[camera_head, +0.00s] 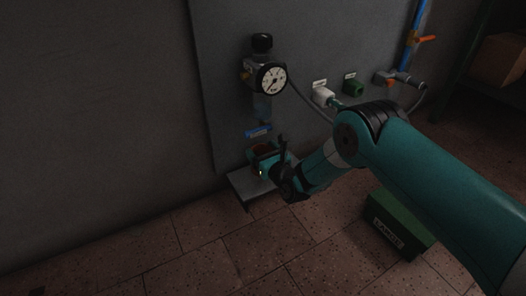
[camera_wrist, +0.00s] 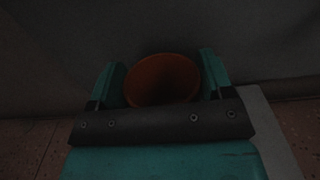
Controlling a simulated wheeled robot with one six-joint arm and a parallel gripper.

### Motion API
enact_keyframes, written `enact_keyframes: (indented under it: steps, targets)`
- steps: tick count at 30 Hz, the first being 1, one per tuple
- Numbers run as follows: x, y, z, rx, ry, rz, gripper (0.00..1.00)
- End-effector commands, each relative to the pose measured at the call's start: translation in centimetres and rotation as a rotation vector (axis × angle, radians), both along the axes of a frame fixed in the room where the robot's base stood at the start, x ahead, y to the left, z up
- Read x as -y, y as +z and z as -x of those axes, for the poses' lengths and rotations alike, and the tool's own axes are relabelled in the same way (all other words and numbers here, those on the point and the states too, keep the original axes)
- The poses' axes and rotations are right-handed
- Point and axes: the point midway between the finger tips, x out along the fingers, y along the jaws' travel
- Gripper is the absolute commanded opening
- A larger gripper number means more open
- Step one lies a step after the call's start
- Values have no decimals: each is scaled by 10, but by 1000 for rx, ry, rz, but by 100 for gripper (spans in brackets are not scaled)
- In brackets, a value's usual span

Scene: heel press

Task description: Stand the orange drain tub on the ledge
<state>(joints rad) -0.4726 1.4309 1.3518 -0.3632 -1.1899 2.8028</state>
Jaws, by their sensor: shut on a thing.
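The orange drain tub (camera_wrist: 162,78) is between the two fingers of my gripper (camera_wrist: 161,82) in the wrist view, its round open rim facing the camera. My gripper is shut on it. In the head view my gripper (camera_head: 262,158) is at the wall panel, over the ledge (camera_head: 240,183), a small grey shelf below the gauge. Only a dark reddish bit of the tub (camera_head: 264,149) shows there. The ledge also shows in the wrist view (camera_wrist: 274,140), right of my gripper. Whether the tub's bottom touches the ledge is hidden.
A pressure gauge (camera_head: 271,79) with a clear bowl (camera_head: 262,107) hangs right above my gripper, over a blue label (camera_head: 258,132). White (camera_head: 323,96) and green (camera_head: 353,88) fittings are to the right. A green box (camera_head: 398,222) stands on the tiled floor. The floor at front left is clear.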

Motion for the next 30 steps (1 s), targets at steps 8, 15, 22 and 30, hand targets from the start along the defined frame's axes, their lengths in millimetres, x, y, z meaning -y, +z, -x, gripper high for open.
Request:
enact_keyframes:
  steps: [8,15,22,30]
  targets:
    - [0,-6,0,0,0,0,53]
    - [0,-7,0,-1,0,1,53]
    - [0,-7,0,-2,0,1,100]
    - [3,-6,3,-2,1,1,100]
